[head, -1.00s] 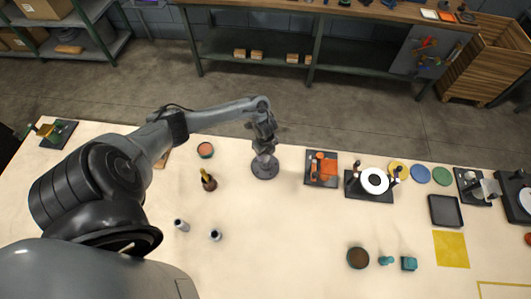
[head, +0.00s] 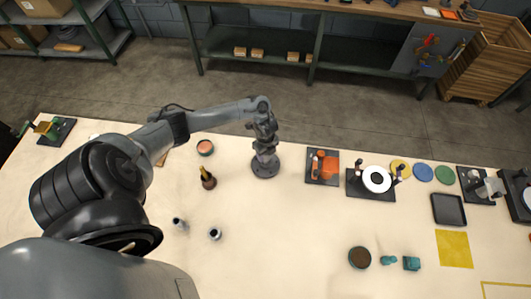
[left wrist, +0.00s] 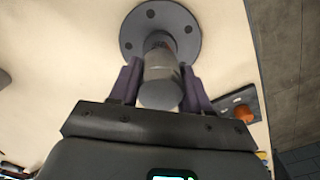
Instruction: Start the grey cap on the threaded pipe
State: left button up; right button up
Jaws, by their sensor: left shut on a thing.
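The grey cap (left wrist: 163,92) sits between the two fingers of my left gripper (left wrist: 161,90), which is shut on it. In the left wrist view the cap is in line with the threaded pipe (left wrist: 158,42), whose round flange (left wrist: 185,22) with bolt holes rests on the table. The cap hides most of the pipe, so I cannot tell whether the threads touch. In the head view my left gripper (head: 265,140) points down just above the flange (head: 265,168); the cap is too small to make out there. My right gripper is not in view.
Two small grey cylinders (head: 215,233) stand at the front left, near a dark and yellow item (head: 208,180) and an orange-topped dish (head: 205,147). A board with orange parts (head: 322,168) is right of the flange. The table centre front is clear.

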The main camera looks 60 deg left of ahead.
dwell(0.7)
pick_arm(q)
jog(key=shift+f+b, duration=0.4)
jog(key=shift+f, duration=0.1)
